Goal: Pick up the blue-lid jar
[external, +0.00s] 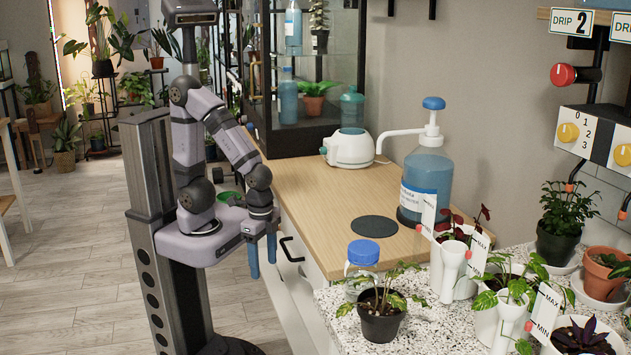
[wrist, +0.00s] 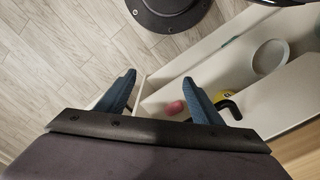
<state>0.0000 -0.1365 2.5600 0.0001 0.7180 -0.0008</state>
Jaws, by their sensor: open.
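The blue-lid jar (external: 361,262) stands on the speckled counter in the external view, at its near left end. It has a clear body and a blue lid, and a potted plant (external: 381,316) in front hides part of its lower body. My gripper (external: 263,258) hangs pointing down in the external view, left of the jar and beside the cabinet's front. It is open and empty, well apart from the jar. In the wrist view my gripper (wrist: 160,92) shows two blue fingers spread apart. The jar is not in the wrist view.
A pump bottle (external: 427,180) and a white appliance (external: 349,148) stand on the wooden counter (external: 318,205). Several potted plants crowd the speckled counter right of the jar. The wrist view shows an open drawer (wrist: 235,75) with a red item (wrist: 175,108) and a yellow-black item (wrist: 226,101).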

